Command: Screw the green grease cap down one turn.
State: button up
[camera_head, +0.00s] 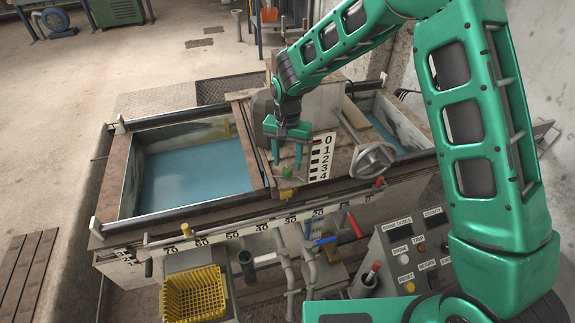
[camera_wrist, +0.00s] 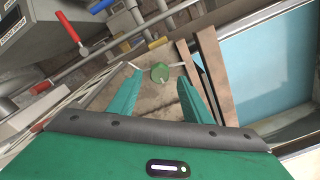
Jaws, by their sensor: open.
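The green grease cap (camera_head: 287,173) is a small round knob on the machine's deck, just right of the water basin. In the wrist view the cap (camera_wrist: 160,72) sits ahead of my gripper, between the lines of its two fingers, with a small pale mark or pin on its near side. My gripper (camera_head: 287,158) points down above the cap, its fingers spread to either side. In the wrist view my gripper (camera_wrist: 157,92) is open and empty, and the cap appears just beyond the fingertips. I cannot tell the exact height gap.
A numbered scale plate (camera_head: 321,157) stands close right of the cap, with a handwheel (camera_head: 373,160) farther right. A basin of blue water (camera_head: 190,170) lies left. Blue and red lever handles (camera_head: 322,240) and a yellow basket (camera_head: 194,294) are along the front.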

aim_at(287, 168)
notch_tip(287, 168, up, 8)
dwell(0.7)
